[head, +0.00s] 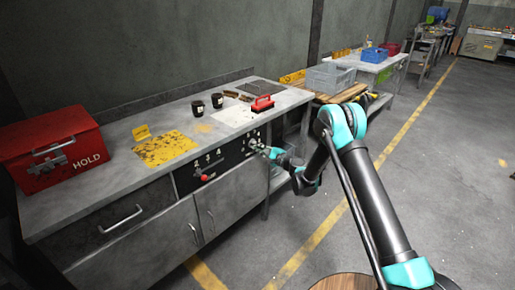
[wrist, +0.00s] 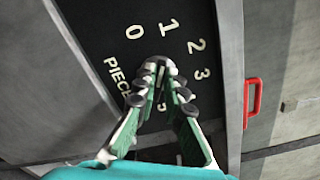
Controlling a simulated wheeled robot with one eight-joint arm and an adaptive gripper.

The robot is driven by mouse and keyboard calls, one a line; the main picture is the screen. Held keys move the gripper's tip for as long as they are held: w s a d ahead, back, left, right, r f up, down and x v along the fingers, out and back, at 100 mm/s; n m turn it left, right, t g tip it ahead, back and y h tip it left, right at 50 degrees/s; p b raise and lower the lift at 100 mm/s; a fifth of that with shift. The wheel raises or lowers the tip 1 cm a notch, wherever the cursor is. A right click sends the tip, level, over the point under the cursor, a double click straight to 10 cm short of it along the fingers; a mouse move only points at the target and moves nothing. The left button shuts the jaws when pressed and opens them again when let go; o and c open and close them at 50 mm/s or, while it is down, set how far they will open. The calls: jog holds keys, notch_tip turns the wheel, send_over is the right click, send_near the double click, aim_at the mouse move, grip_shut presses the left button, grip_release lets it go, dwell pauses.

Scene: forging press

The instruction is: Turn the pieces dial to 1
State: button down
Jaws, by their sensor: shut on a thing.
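The pieces dial (wrist: 168,64) is on a black panel, beside the raised white word PIECES and the numbers 0, 1, 2, 3. My gripper (wrist: 160,76) is shut on the dial's knob, which is mostly hidden between the fingertips. The 1 lies just beyond the fingertips, the 0 to the left and the 2 and 3 to the right. I cannot tell for sure which number the dial points to. In the head view my gripper (head: 265,151) reaches the right end of the black panel (head: 228,156) on the bench front.
Wooden boards (head: 343,94) lie beyond. The floor at right is clear.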

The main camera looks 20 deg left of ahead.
jog(key=shift+s, duration=0.1)
dwell(0.3)
jog(key=c, duration=1.6)
grip_release()
jog(key=v, duration=0.7)
jog(key=shift+d, duration=0.3)
